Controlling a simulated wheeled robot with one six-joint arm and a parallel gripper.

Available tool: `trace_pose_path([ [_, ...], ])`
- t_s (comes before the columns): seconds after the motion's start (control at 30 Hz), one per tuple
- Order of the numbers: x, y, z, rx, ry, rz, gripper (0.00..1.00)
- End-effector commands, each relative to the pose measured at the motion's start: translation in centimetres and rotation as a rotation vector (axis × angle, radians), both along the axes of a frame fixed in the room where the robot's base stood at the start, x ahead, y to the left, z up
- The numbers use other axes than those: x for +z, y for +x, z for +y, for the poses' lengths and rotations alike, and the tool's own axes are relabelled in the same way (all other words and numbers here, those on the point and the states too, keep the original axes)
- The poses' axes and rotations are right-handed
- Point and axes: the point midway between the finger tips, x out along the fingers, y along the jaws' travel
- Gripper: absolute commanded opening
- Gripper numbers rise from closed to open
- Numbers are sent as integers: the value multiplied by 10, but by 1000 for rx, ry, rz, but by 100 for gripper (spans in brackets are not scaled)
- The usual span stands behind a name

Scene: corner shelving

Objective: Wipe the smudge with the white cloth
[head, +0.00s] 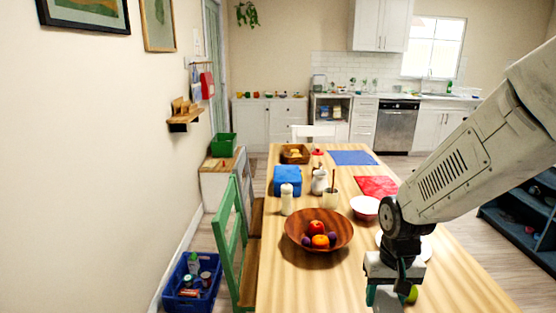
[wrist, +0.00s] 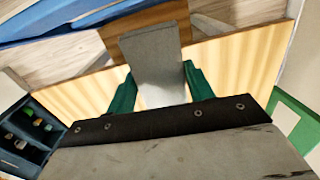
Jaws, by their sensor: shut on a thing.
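My gripper (head: 388,297) is low over the near right part of the wooden table (head: 345,275), its teal fingers partly cut off by the picture's bottom edge. In the wrist view my gripper (wrist: 161,90) has its two green fingers on either side of a pale grey-white flat piece, which looks like the white cloth (wrist: 152,62). The cloth sticks out beyond the fingertips over the striped tabletop. I cannot tell whether it touches the table. I do not see the smudge in either view; my arm and gripper hide part of the tabletop.
A wooden fruit bowl (head: 297,240) stands left of my gripper. A white plate (head: 427,249) and a yellow-green round thing (head: 412,294) are close to it. A white bowl (head: 364,207), red mat (head: 376,186) and white bottle (head: 286,199) stand farther back. A green chair (head: 229,232) lines the left edge.

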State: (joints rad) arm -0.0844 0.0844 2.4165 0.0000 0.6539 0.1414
Motion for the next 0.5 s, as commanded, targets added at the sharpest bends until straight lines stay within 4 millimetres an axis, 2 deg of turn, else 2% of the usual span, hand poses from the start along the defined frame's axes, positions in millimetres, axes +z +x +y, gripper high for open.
trace_pose_path([
  [0.17,16,36,1,-41,0,-7,34],
  [0.27,27,64,0,-73,0,-11,34],
  [0.37,39,97,-2,-112,1,-14,34],
  [0.5,56,155,-8,-172,1,-20,34],
])
